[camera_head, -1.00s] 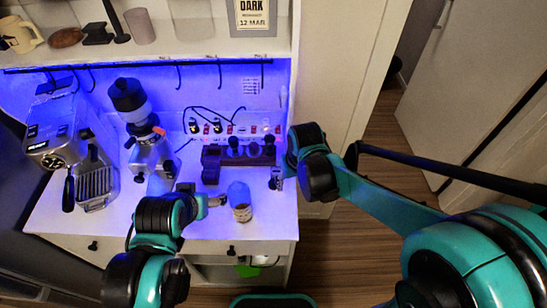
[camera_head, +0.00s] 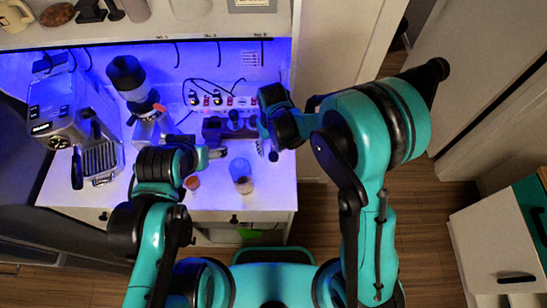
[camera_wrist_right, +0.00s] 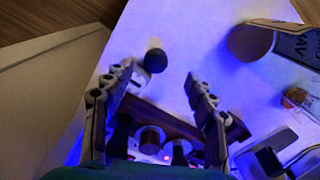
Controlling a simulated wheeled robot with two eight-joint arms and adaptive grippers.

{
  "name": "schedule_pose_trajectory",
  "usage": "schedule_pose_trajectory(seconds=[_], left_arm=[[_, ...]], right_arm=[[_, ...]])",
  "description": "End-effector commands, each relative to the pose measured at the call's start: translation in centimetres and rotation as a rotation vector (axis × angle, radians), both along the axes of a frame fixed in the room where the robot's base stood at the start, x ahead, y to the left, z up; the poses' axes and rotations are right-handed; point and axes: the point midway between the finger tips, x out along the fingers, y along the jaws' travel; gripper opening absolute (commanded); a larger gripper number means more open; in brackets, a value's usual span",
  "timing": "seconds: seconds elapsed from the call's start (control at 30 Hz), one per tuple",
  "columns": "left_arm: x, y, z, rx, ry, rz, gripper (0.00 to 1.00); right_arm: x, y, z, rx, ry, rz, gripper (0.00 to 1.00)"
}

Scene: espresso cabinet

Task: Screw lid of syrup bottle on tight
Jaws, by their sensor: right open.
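The syrup bottle (camera_head: 241,174) stands upright on the white counter, clear at the top with tan-brown contents low down. It also shows at the upper right of the right wrist view (camera_wrist_right: 250,42), with part of a printed label. A small orange-brown round piece (camera_head: 192,183), which looks like the lid, lies left of the bottle, apart from it. My left gripper (camera_head: 215,153) is behind and left of the bottle, not touching it; its jaws are unclear. My right gripper (camera_wrist_right: 160,80) is open over the counter's right side, apart from the bottle. A black ball-like knob (camera_wrist_right: 155,60) shows between its fingertips.
A dark rack with round-topped tools (camera_head: 235,122) stands behind the bottle, close to my right gripper. A power strip (camera_head: 222,101) with cables is at the back wall. An espresso machine (camera_head: 62,112) and a grinder (camera_head: 130,80) stand at left.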

Motion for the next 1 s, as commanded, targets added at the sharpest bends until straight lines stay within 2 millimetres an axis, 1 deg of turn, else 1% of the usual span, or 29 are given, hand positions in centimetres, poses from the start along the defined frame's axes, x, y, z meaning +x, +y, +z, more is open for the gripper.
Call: schedule_pose_trajectory(seconds=[0.03, 0.37, 0.47, 0.63, 0.73, 0.8, 1.0], left_arm=[[0.0, 0.0, -0.6, 0.0, 0.0, 0.0, 0.77], [0.0, 0.0, -0.5, 0.0, 0.0, 0.0, 0.77], [0.0, 0.0, -1.0, 0.0, 0.0, 0.0, 0.77], [0.0, 0.0, -2.4, 0.0, 0.0, 0.0, 0.77], [0.0, 0.0, -3.2, 0.0, 0.0, 0.0, 0.77], [0.0, 0.0, -3.3, 0.0, 0.0, 0.0, 0.77], [0.0, 0.0, -3.1, 0.0, 0.0, 0.0, 0.77]], right_arm=[[0.0, 0.0, -0.8, 0.0, 0.0, 0.0, 0.57], [0.1, 0.0, -0.8, 0.0, 0.0, 0.0, 0.57], [0.2, -0.1, -1.7, 0.0, 0.0, 0.0, 0.57], [0.8, -0.4, -4.4, 0.0, 0.0, -0.001, 0.57], [0.7, -0.4, -5.7, 0.0, 0.0, 0.0, 0.57], [0.7, -0.4, -6.0, 0.0, 0.0, 0.0, 0.57], [0.7, -0.3, -5.8, 0.0, 0.0, 0.0, 0.57]])
